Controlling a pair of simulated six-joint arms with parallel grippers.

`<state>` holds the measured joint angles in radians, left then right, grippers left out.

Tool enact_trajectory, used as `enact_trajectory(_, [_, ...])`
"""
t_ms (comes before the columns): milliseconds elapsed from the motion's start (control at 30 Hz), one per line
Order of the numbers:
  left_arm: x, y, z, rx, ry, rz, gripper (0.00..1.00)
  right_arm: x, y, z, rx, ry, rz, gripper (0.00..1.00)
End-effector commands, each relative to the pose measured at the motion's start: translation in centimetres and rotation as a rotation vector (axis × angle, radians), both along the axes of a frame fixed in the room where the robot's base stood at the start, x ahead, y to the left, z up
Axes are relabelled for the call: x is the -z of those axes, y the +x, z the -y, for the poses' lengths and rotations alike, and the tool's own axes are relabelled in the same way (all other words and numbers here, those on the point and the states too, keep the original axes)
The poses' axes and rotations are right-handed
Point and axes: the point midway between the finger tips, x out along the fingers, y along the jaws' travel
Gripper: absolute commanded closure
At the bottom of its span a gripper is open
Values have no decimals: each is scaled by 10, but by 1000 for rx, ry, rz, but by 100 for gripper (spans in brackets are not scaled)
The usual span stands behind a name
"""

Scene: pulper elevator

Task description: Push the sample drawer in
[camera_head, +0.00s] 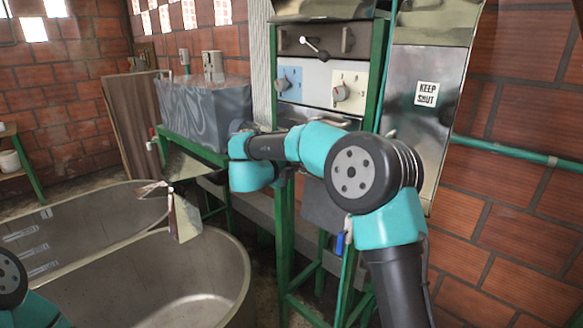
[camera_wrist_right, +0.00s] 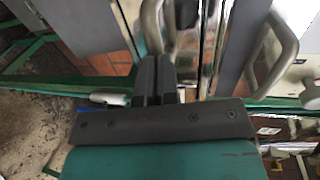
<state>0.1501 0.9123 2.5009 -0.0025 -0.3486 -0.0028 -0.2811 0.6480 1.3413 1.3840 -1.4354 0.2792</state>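In the head view, a metal cabinet in a green frame has a steel drawer-like front with a curved handle (camera_head: 330,122) below two knob panels. I cannot tell for certain which part is the sample drawer. My right arm crosses in front of it and hides its lower part. In the right wrist view, my right gripper (camera_wrist_right: 156,60) has its two dark fingers together. A curved metal handle (camera_wrist_right: 152,22) stands just beyond the fingertips; contact cannot be told. Another curved handle (camera_wrist_right: 272,55) is to the right. My left gripper is out of view.
A blue panel knob (camera_head: 283,84) and a white panel knob (camera_head: 341,93) sit above the handle. A "KEEP SHUT" sign (camera_head: 427,93) is on the steel door at right. Large metal tubs (camera_head: 190,290) fill the lower left. A teal pipe (camera_head: 500,149) runs along the brick wall.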

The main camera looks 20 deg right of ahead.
Motion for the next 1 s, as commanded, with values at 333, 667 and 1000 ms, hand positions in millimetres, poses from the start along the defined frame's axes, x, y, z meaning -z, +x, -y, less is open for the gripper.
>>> enact_trajectory(333, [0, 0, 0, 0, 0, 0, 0, -10, -20, -38, -3, 0, 2, 100])
enact_trajectory(667, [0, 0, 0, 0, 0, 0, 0, -22, -49, -94, -3, -1, 1, 100])
enact_trajectory(1000, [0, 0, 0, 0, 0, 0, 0, -28, -65, -122, -1, 0, 0, 100])
